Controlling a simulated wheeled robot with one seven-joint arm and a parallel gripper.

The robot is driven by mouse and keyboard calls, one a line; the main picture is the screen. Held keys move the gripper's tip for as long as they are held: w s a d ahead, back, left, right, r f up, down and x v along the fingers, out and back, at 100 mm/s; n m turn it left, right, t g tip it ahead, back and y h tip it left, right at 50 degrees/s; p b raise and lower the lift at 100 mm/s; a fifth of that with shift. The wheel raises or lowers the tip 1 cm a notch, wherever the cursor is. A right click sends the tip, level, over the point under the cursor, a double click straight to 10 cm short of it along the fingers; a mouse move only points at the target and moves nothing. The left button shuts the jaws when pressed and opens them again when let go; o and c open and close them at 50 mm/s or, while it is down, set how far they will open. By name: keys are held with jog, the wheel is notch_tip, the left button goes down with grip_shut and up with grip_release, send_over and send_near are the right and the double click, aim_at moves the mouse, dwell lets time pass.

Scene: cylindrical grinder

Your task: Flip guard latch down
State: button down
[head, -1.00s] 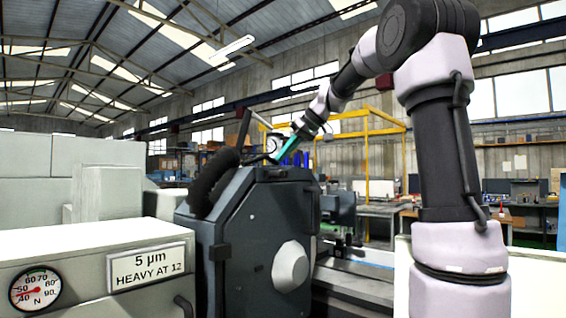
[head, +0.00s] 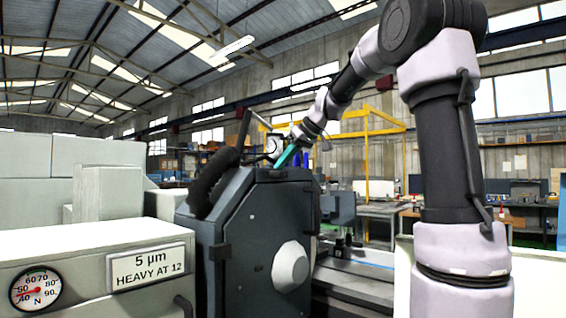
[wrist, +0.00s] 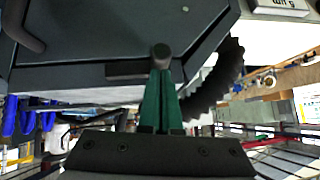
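The dark grey grinder housing (head: 265,215) stands in the middle of the head view. In the wrist view, a dark bar with a round end, which looks like the guard latch (wrist: 160,51), sits at the housing's edge. My gripper (head: 285,158) reaches down to the top of the housing from the upper right. In the wrist view its green fingers (wrist: 161,76) lie close together, with their tips at the round end. I cannot tell whether the tips pinch it or only meet it. The latch is too small to make out in the head view.
A black ribbed hose (head: 212,183) runs beside the housing on the left; it also shows in the wrist view (wrist: 217,82). A pale cabinet with a dial (head: 36,289) and a sign (head: 148,265) stands at front left. The machine bed (head: 352,284) extends right.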

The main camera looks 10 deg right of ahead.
jog(key=shift+a+f, duration=0.1)
notch_tip(320, 180, down, 10)
jog(key=w+d+n+t+h, duration=0.1)
jog(key=d+n+t+h, duration=0.1)
jog(key=n+t+h, duration=0.1)
jog(key=shift+w+n+t+h, duration=0.15)
jog(key=shift+n+t+h, duration=0.15)
jog(key=shift+t+h, duration=0.6)
dwell(0.5)
jog(key=shift+w, duration=0.1)
dwell(0.3)
dwell(0.4)
